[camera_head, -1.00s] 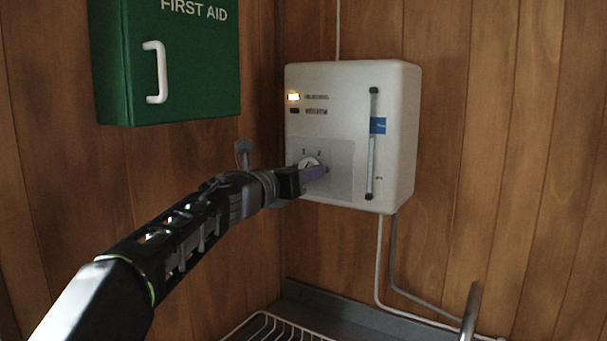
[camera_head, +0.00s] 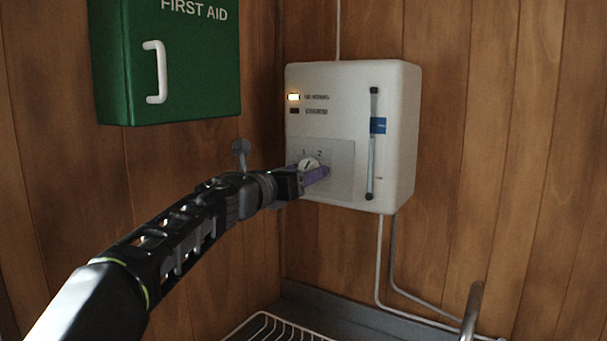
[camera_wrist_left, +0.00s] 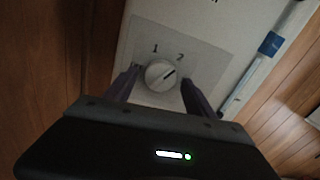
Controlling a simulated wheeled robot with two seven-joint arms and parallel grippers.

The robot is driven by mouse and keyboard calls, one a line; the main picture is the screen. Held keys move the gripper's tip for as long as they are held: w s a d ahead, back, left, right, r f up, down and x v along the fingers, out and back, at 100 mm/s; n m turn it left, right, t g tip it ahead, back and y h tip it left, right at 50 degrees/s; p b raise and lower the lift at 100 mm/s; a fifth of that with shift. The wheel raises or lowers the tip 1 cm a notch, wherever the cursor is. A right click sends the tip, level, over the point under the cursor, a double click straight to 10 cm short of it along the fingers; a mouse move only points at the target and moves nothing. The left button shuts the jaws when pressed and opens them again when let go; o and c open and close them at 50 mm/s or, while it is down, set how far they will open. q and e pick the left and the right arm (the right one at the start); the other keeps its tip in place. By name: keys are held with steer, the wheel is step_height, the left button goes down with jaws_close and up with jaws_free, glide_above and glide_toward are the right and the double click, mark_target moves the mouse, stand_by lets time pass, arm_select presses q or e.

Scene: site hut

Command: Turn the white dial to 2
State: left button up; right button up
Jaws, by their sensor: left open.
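The white dial (camera_head: 308,163) sits on a grey plate on the front of a white wall unit (camera_head: 350,80). In the left wrist view the dial (camera_wrist_left: 160,75) shows a dark pointer line slanting up to the right, toward the printed 2 (camera_wrist_left: 180,57); the 1 (camera_wrist_left: 155,48) is up and left of the dial. My left gripper (camera_head: 315,172) is at the dial, its purple fingers open. In the left wrist view its fingers (camera_wrist_left: 163,88) stand on either side of the dial, with small gaps visible. My right gripper is not in view.
A green first aid box (camera_head: 185,60) hangs on the left wall above my left arm. A lamp (camera_head: 293,97) glows on the unit. A glass tube (camera_head: 372,140) runs down its right side. Below are a wire rack (camera_head: 270,325) and a curved metal pipe (camera_head: 471,310).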

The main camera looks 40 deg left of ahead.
arm_select(q)
steer(key=s+b, duration=0.1)
steer(key=s, duration=0.6)
steer(key=shift+d, duration=0.4)
